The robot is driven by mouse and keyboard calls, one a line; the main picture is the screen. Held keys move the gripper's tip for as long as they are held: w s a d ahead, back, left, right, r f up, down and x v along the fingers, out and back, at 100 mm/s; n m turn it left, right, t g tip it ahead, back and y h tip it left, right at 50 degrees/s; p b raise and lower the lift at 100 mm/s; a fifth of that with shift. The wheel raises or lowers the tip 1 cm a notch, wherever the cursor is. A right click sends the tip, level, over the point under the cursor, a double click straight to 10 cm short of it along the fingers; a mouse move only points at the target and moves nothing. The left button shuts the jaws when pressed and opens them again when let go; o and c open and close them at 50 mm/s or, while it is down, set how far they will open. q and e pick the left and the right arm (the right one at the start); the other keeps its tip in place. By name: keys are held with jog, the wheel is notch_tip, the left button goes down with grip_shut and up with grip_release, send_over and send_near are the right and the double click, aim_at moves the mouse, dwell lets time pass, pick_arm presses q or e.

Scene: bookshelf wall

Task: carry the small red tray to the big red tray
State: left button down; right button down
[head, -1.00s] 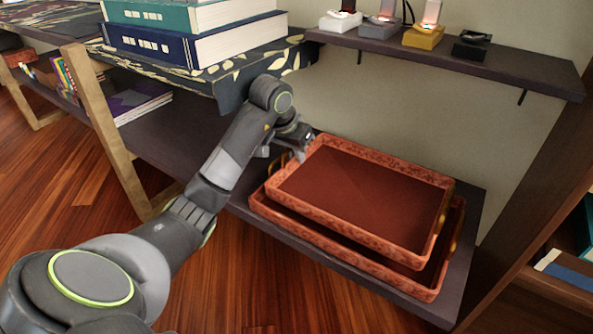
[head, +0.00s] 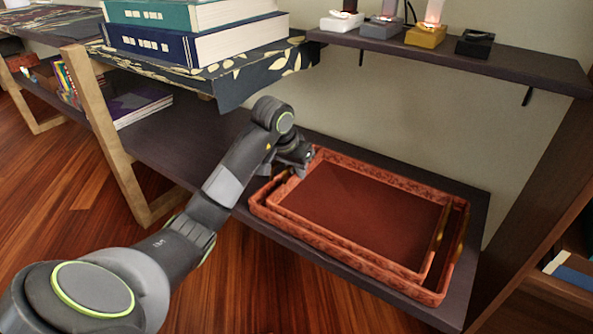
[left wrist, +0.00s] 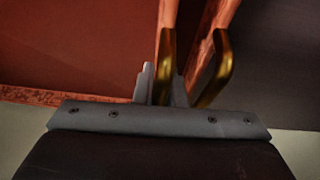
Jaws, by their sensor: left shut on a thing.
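The small red tray (head: 360,212), empty with a patterned rim, lies inside the big red tray (head: 312,240), whose rim shows along the front and right. My left gripper (head: 302,166) is at the small tray's left end. In the left wrist view my left gripper (left wrist: 160,88) is shut on the small tray's brass handle (left wrist: 168,48). The small tray's red floor (left wrist: 70,45) fills the upper left there. The big tray's brass handle (left wrist: 217,72) is close beside it on the right. Whether the small tray touches the big tray's floor is hidden. My right gripper is not in view.
The big tray rests on a dark low shelf (head: 200,160). A patterned shelf board (head: 235,75) with large books (head: 195,40) overhangs at upper left. A wall shelf (head: 460,60) with small lamps (head: 427,33) is above. A wooden upright (head: 530,210) stands at right.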

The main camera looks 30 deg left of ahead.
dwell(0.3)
pick_arm(q)
jog(key=c, duration=1.8)
grip_release()
jog(key=shift+c, duration=0.2)
jog(key=o, duration=0.3)
jog(key=shift+o, duration=0.2)
